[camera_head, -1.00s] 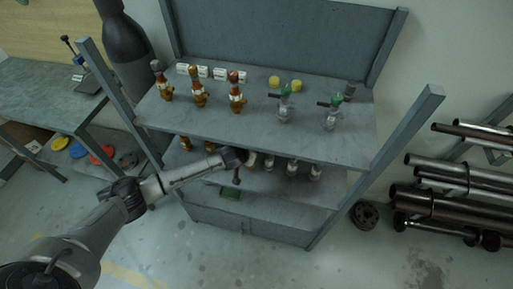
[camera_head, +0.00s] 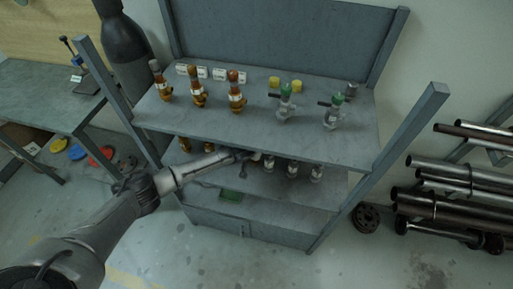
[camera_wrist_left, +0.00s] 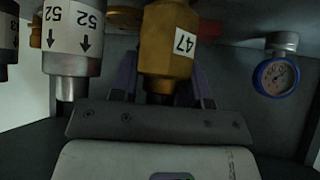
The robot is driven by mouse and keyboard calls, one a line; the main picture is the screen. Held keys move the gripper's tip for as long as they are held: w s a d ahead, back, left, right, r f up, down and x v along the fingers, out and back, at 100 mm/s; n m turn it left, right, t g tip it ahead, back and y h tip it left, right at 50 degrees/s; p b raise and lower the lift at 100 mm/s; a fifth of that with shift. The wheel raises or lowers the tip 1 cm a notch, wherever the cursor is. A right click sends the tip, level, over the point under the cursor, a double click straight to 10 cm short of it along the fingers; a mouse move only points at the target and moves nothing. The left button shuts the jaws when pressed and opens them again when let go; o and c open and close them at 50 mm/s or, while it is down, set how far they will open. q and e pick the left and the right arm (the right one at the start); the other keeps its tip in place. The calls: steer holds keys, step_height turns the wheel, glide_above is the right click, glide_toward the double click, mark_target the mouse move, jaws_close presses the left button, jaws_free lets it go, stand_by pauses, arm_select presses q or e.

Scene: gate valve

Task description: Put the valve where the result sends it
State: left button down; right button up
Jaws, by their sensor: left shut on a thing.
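My left gripper (camera_head: 254,156) reaches into the lower level of the grey shelf rack (camera_head: 250,128), under the upper board. In the left wrist view its fingers (camera_wrist_left: 165,88) stand on either side of a brass-coloured valve body (camera_wrist_left: 165,50) with a white label reading 47. The gripper is shut on this valve; its far end is cut off by the picture's top edge. A silver valve (camera_wrist_left: 72,40) marked 52 with arrows stands just left of it. My right gripper is not in view.
Brass valves (camera_head: 197,92) and green-topped valves (camera_head: 285,103) stand on the upper board, with white tags (camera_head: 203,72) and yellow caps (camera_head: 297,85) behind. Silver valves (camera_head: 317,172) stand below. A blue-rimmed gauge (camera_wrist_left: 276,75) is right of the held valve. Pipes (camera_head: 450,180) lie at right.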

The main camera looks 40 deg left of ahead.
arm_select(q)
steer(key=c, duration=0.9)
jaws_free()
steer(key=shift+f, duration=0.15)
steer(key=o, duration=0.3)
